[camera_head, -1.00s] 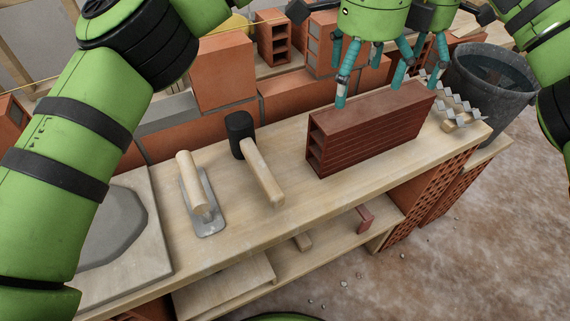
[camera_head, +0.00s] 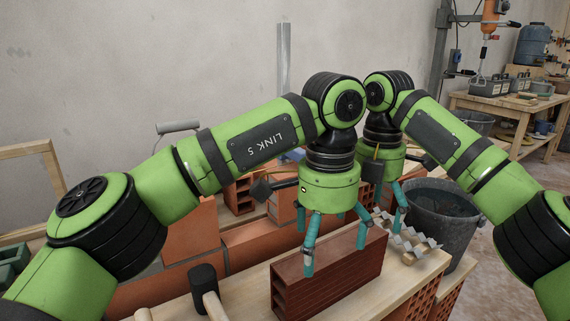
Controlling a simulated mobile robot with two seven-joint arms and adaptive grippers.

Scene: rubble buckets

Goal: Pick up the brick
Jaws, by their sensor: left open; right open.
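The brick (camera_head: 335,285) is dark reddish brown and hollow, with openings in its left end. My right gripper (camera_head: 389,228) is open at the brick's far right end, partly hidden behind my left gripper.
A hammer with a black head (camera_head: 203,280) lies left of the brick. Zigzag metal pieces (camera_head: 425,250) lie at the bench's right end, beside a dark bucket (camera_head: 462,235). A low wall of orange bricks (camera_head: 252,243) stands behind. A distant workbench (camera_head: 490,103) is at the upper right.

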